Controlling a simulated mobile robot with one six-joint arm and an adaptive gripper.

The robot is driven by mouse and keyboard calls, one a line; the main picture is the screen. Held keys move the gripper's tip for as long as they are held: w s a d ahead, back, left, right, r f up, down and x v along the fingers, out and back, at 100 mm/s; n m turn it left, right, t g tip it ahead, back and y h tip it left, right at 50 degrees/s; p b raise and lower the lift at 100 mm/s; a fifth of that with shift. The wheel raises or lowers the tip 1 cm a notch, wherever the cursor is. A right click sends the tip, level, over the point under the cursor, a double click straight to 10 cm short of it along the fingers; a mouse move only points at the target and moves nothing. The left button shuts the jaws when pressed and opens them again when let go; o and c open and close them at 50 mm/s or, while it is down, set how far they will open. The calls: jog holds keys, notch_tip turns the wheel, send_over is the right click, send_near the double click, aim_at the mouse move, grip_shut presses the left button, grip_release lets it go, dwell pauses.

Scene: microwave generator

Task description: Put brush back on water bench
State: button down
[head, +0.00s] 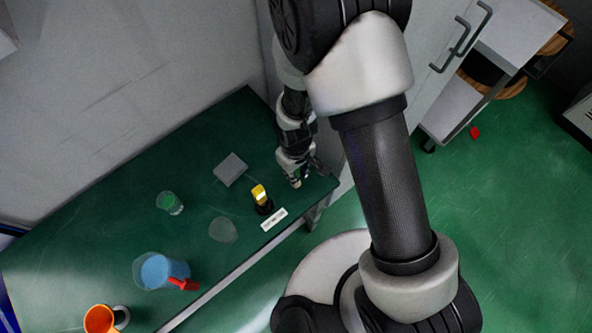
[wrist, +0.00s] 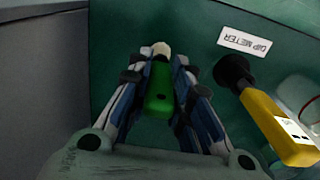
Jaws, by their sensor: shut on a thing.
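The brush (wrist: 159,90) has a green handle and a pale cream tip; in the wrist view it sits between the two fingers of my gripper (wrist: 160,58). My gripper is shut on it, and the fingers hide its sides. In the head view, my gripper (head: 295,177) points down over the right end of a green-topped bench (head: 200,150). The brush's pale tip (head: 297,184) shows just below the fingers. I cannot tell whether the tip touches the bench top. No sign in view names this as the water bench.
A yellow dip meter (head: 260,193) on a black base and its "DIP METER" label (head: 273,219) are close left of my gripper. A grey block (head: 230,169), green-liquid beaker (head: 169,203), clear dish (head: 223,230), blue-liquid jug (head: 160,270) and orange mug (head: 99,319) stand farther left.

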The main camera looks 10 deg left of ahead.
jog(key=c, duration=1.5)
grip_release()
jog(key=shift+o, duration=0.2)
jog(key=shift+r, duration=0.15)
notch_tip(320, 180, up, 12)
jog(key=p, duration=0.3)
jog(key=shift+a+p, duration=0.1)
jog(key=shift+p, duration=0.25)
